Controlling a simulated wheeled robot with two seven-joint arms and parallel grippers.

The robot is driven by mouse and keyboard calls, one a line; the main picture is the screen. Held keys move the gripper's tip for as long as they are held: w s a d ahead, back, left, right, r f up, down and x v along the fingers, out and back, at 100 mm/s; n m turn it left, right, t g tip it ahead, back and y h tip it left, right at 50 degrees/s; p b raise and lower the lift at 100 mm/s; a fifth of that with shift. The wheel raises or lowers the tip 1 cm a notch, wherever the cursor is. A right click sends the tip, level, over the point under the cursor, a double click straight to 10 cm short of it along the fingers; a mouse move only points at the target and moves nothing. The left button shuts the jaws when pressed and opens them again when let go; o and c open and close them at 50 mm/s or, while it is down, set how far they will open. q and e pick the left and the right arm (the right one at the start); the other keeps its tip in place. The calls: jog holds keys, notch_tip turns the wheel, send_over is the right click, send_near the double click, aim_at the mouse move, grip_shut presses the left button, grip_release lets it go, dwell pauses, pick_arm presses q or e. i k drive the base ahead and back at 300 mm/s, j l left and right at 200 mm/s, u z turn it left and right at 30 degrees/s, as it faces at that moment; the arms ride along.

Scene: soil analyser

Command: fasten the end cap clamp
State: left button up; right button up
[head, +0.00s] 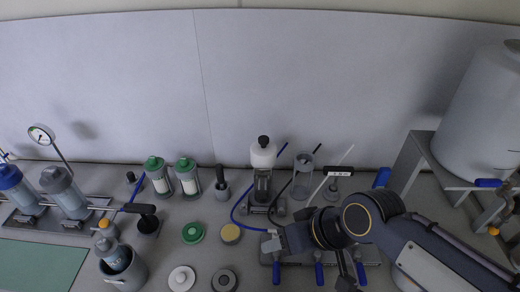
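My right arm comes in from the right and reaches over a bench fixture (293,263). My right gripper (270,246) is at the fixture's left end, pointing left. Its fingers are small and dark here, and I cannot tell whether they are open or hold anything. Several blue-handled levers show on the fixture: one at the front left (276,272), one at the front middle (318,273) and one at the front right (360,271). Another blue handle (382,177) sticks up behind my arm. Which part is the end cap clamp I cannot tell; my arm hides much of the fixture. My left gripper is not in view.
Two green-capped cartridges (187,176) stand left. Loose discs (182,278) lie in front. A grey bucket (126,272) holds a bottle. A large tank (482,115) stands right.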

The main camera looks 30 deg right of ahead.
aim_at(259, 194)
jog(key=k+j+z, duration=0.1)
jog(key=z, duration=0.9)
